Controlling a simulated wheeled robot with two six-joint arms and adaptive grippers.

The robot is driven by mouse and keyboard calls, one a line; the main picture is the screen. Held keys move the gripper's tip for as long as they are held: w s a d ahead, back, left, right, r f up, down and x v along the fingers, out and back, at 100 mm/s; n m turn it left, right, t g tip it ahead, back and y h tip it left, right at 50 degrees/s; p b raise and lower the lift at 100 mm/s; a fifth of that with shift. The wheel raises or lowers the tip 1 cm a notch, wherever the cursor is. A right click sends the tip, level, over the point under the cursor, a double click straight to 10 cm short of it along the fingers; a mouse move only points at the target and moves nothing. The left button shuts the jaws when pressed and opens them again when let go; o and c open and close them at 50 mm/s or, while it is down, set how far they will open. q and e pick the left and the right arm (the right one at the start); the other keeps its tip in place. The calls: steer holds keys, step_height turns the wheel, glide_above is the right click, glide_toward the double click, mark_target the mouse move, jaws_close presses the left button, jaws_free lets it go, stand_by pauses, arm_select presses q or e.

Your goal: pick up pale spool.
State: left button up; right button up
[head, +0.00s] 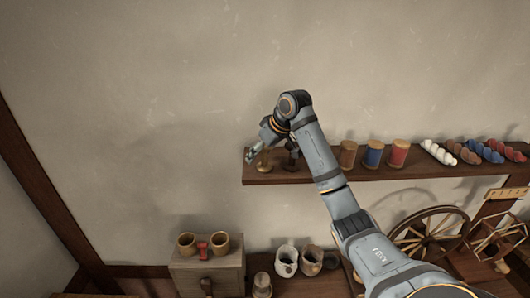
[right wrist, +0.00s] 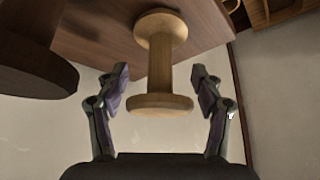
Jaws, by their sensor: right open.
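The pale spool (right wrist: 160,60) stands on the shelf and shows large in the right wrist view, a light wooden spindle with a round flange at each end. In the head view it is a small tan shape (head: 263,164) near the shelf's left end, partly hidden by my gripper. My right gripper (head: 254,150) is open there. In the right wrist view its two fingers (right wrist: 160,78) stand on either side of the spool's near flange, with a gap on each side. My left gripper does not show.
A dark round-ended wooden object (right wrist: 38,68) stands close beside the spool. Along the shelf (head: 330,178) are brown (head: 348,154), blue (head: 374,155) and red (head: 398,153) spools and several twisted skeins (head: 438,151). Mugs (head: 187,243), jugs (head: 287,261) and a spoked wheel (head: 430,235) are below.

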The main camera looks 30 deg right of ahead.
steer(key=shift+w+f, duration=0.15)
steer(key=shift+f, duration=0.05)
steer(key=shift+w, duration=0.1)
steer(key=c, duration=0.8)
steer(key=shift+c, duration=2)
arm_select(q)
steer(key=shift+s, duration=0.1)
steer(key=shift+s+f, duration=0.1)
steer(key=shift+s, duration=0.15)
arm_select(e)
steer(key=shift+r, duration=0.15)
